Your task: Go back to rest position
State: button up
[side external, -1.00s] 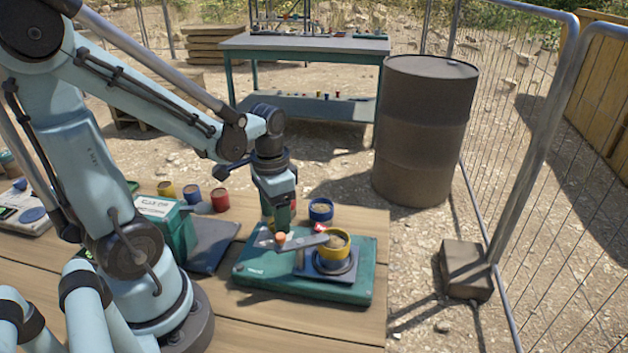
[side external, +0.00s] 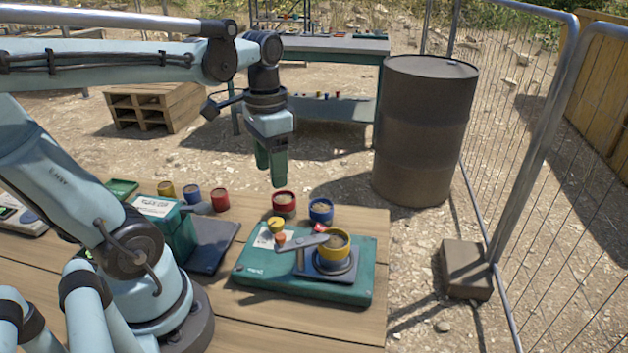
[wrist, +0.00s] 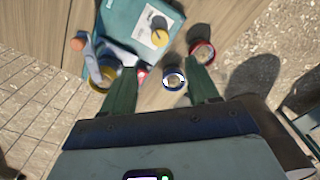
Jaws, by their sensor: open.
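My gripper (side external: 272,168) hangs above the back edge of the table, over and behind the green device, with its fingers pointing down and nothing between them. In the wrist view its two green fingers (wrist: 163,88) stand apart. The green device (side external: 250,272) lies on the table and carries a grey lever with an orange knob. A yellow cup (side external: 328,258) with grainy contents sits on its dark plate. A small yellow knob or cap (side external: 275,224) is at its back left. A red cup (side external: 284,206) and a blue cup (side external: 320,212) stand behind the device.
A green box (side external: 170,228) with a label and several small cups, such as a red one (side external: 220,200), stand at the left of the table. A brown barrel (side external: 424,130) and wire fence (side external: 530,180) are at the right. The air around my gripper is clear.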

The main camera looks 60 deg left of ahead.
jog(key=shift+r, duration=0.2)
jog(key=w+d+f+t, duration=0.3)
jog(key=w+d+t, duration=0.1)
jog(key=d+t, duration=0.3)
jog(key=shift+d+n, duration=0.3)
jog(key=shift+d, duration=0.3)
